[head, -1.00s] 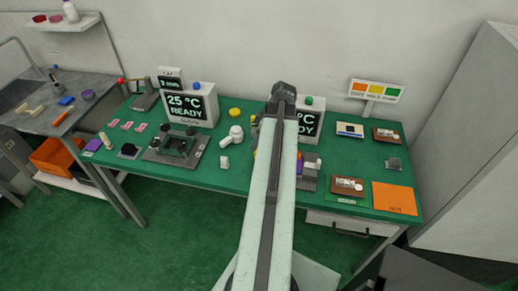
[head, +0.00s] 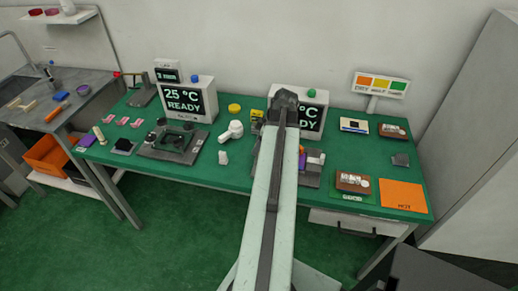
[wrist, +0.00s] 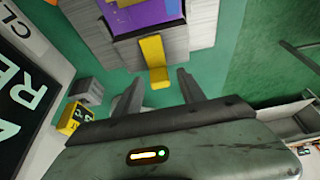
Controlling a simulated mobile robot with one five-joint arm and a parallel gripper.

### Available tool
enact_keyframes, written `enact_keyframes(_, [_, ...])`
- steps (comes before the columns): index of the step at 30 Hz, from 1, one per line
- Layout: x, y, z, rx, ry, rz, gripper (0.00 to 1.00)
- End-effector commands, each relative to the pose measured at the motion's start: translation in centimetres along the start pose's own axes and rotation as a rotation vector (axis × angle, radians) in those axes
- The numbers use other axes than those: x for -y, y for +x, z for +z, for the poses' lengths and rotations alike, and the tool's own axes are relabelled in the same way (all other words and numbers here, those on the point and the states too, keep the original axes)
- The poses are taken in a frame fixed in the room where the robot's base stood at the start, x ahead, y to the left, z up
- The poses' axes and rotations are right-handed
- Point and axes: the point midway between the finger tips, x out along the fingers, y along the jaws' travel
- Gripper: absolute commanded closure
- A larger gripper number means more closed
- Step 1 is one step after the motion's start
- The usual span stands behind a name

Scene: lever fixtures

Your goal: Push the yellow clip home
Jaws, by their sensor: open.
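The yellow clip (wrist: 155,58) shows in the wrist view as a bent yellow strip on the near edge of a grey fixture (wrist: 202,22) with a purple block (wrist: 142,14) in it. My gripper (wrist: 156,82) is open, its two dark fingers spread either side of the clip's lower end. I cannot tell whether a finger touches it. In the head view my arm hides the clip and much of the fixture; the fixture's right part (head: 313,168) shows beside the arm.
A small yellow box (wrist: 74,118) and a grey block (wrist: 86,90) stand left of my gripper in the wrist view, near a display (wrist: 22,95). In the head view, a white handled part (head: 232,131) lies left of my arm. Brown trays (head: 354,183) lie to the right.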

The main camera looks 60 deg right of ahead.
Motion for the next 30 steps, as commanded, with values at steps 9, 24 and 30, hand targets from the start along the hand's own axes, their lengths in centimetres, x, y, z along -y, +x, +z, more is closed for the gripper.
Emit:
enact_keyframes(9, [-0.02,-0.18,-0.01,0.0,0.001,0.0,1.0])
enact_keyframes(24, [-0.06,-0.2,0.04,0.0,0.002,0.002,1.0])
enact_keyframes(30, [-0.07,-0.21,0.06,0.0,0.002,0.002,1.0])
